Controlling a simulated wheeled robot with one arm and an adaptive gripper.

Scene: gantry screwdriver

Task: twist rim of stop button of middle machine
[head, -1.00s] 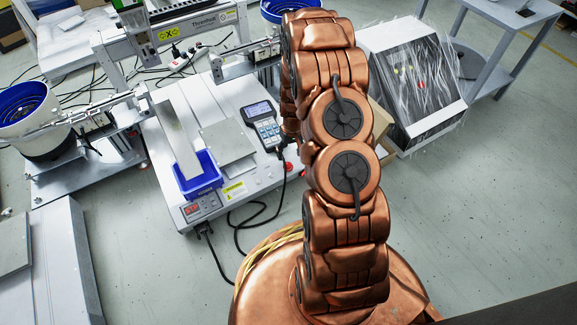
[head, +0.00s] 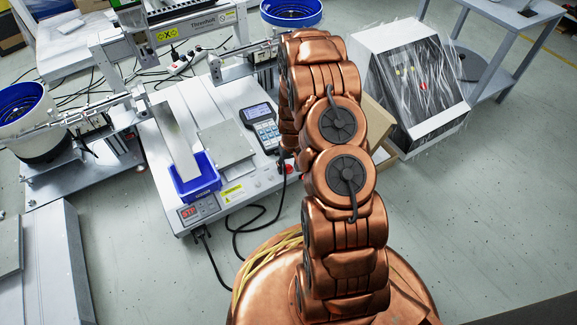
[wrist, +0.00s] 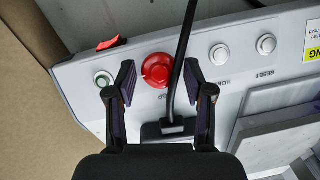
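The middle machine (head: 225,130) is a white-topped gantry unit in front of me in the head view. Its round red stop button (wrist: 157,69) is on the front panel in the wrist view, and a bit of red beside my arm (head: 288,168) in the head view appears to be it. My gripper (wrist: 159,82) is open, its two black fingers apart, left and right of the button's lower side.
A black cable (wrist: 181,62) runs close to the button's right, between it and the right finger. White buttons (wrist: 219,54) lie further right; a ringed button (wrist: 103,79) and a red switch (wrist: 111,43) lie left. A handheld controller (head: 262,127) sits on the machine top.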

